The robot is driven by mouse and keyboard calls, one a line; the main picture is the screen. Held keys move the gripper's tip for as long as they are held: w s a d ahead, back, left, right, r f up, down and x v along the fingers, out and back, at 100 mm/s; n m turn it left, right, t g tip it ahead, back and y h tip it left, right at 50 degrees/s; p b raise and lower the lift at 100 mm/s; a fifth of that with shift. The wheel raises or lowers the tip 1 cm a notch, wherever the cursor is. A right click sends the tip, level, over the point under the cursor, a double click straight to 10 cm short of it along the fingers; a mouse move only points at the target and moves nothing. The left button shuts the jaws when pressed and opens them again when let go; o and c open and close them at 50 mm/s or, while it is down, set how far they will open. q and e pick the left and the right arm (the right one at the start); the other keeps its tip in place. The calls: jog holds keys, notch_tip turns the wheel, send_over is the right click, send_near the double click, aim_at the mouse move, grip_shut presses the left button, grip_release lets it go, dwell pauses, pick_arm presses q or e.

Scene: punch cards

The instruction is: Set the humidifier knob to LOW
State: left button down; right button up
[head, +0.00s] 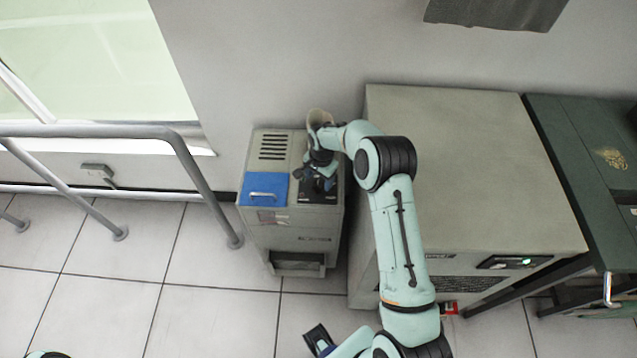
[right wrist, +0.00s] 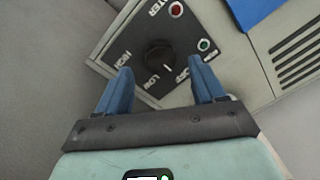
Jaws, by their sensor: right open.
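The humidifier (head: 325,220) is a grey box with a blue lid (head: 264,189) and a black control panel (head: 318,196). In the right wrist view, a round black knob (right wrist: 158,53) sits on the panel, with HIGH, LOW and what looks like OFF lettered around it. A small white mark at the knob's edge appears to point toward OFF. My right gripper (right wrist: 160,65) is open over the panel, one blue finger on each side below the knob in the picture; contact cannot be told. In the head view my right gripper (head: 318,184) hides the knob.
A large beige cabinet (head: 460,150) stands right of the humidifier, with a dark green bench (head: 580,150) beyond it. A grey metal railing (head: 195,175) is at the left. A red light (right wrist: 174,9) and a green light (right wrist: 204,45) are on the panel. Tiled floor lies in front.

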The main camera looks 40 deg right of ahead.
aim_at(318, 185)
jog(key=shift+w+f, duration=0.1)
jog(key=shift+f, duration=1.6)
jog(key=c, duration=1.1)
jog(key=shift+o, duration=0.2)
